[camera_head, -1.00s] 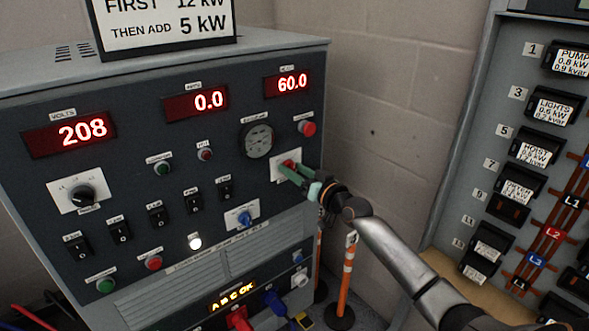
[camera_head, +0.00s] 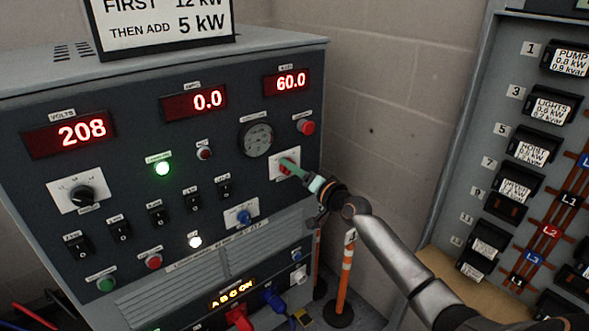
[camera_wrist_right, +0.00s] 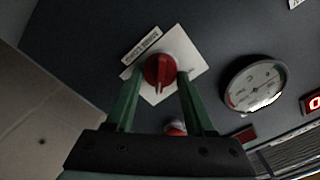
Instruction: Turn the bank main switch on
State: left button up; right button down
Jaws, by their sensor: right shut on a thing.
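The main switch is a red rotary knob (camera_wrist_right: 160,70) on a white square plate (camera_head: 276,167) on the right side of the dark control panel. Its label shows upside down in the wrist view and is hard to read. My right gripper (camera_head: 297,170) is at the knob. In the wrist view its two green fingers (camera_wrist_right: 158,88) stand on either side of the knob and are shut on it. The knob's ridge points down between the fingers in that view. The fingers hide part of the knob in the head view. My left gripper is not in view.
A round gauge (camera_head: 257,140) and a red button (camera_head: 306,127) sit near the knob. A green lamp (camera_head: 162,168) is lit, and the lower display (camera_head: 232,294) reads "A B C ON". A breaker panel (camera_head: 480,140) and an orange-white post (camera_head: 345,275) stand right.

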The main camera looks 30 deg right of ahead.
dwell(0.3)
jog(key=shift+c, duration=1.4)
grip_release()
jog(key=shift+s, duration=0.1)
jog(key=s+d+p, duration=0.1)
jog(key=s, duration=1.1)
jog(key=shift+s, duration=0.15)
